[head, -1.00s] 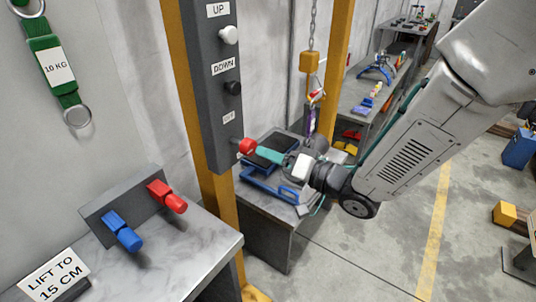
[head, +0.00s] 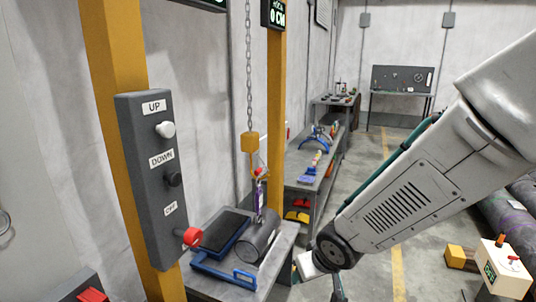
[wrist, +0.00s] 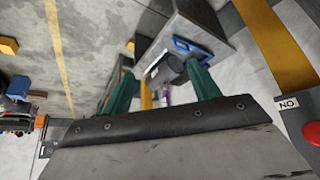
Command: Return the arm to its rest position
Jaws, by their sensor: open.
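My arm (head: 410,200) reaches in from the right of the head view, bent down toward the wrist. In the wrist view, the two green fingers of my gripper (wrist: 160,70) stand wide apart with nothing held between them. In the head view the fingers are mostly hidden behind or below my wrist.
A dark barrel (head: 258,241) lies on a bench beside a blue-handled tray (head: 215,267), under a chain hoist (head: 250,143). A yellow post (head: 277,100) stands behind. Benches line the wall. A cream control box (head: 504,268) is at lower right.

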